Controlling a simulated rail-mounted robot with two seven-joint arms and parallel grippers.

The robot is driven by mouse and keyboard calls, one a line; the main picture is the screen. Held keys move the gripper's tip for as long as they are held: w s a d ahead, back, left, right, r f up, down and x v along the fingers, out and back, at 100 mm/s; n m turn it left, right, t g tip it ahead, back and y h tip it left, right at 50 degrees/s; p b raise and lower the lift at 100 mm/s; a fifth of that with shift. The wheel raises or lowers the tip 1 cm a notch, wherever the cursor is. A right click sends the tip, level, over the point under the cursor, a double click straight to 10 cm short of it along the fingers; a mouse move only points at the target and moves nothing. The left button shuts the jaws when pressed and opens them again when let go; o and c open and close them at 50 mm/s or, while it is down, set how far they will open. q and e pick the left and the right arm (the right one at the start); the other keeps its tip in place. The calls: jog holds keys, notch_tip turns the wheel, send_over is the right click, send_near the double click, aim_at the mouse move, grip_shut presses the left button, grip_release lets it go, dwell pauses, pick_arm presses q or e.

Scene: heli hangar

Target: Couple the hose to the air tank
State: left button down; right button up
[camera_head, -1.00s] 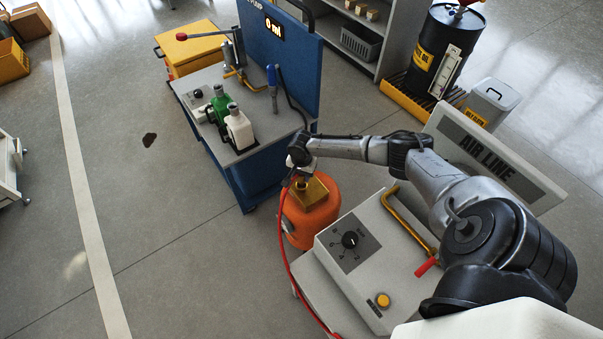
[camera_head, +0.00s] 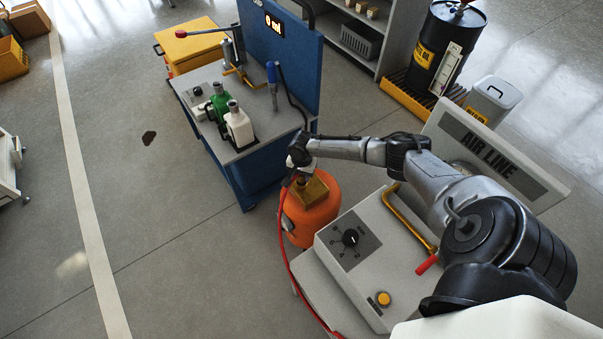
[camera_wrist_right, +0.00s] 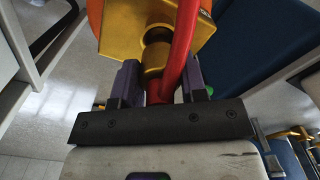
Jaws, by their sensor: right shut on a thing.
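The orange air tank (camera_head: 312,222) stands on the floor between the blue bench and the air line cart. A brass-coloured block (camera_head: 311,188) sits on its top. The red hose (camera_head: 284,240) runs from my right gripper (camera_head: 302,180) down along the tank's left side to the cart. In the right wrist view, my right gripper (camera_wrist_right: 158,88) is shut on the hose's end, and the red hose (camera_wrist_right: 184,45) bends up past it. A brass fitting (camera_wrist_right: 155,58) lies in line with the jaws at the gold block (camera_wrist_right: 120,28). Whether the parts are joined cannot be told. My left gripper is out of view.
The air line cart (camera_head: 348,268) with a dial, yellow handle and yellow button stands close right of the tank. The blue bench (camera_head: 250,172) with green and white bottles is close behind left. An oil drum (camera_head: 447,45) stands far right. Floor at left is mostly clear.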

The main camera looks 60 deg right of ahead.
jog(key=shift+f, duration=0.3)
jog(key=shift+f+b, duration=0.5)
jog(key=shift+f, duration=0.35)
jog(key=o, duration=1.1)
jog(key=shift+o, duration=0.3)
jog(key=o, duration=0.4)
jog(key=shift+r, duration=0.1)
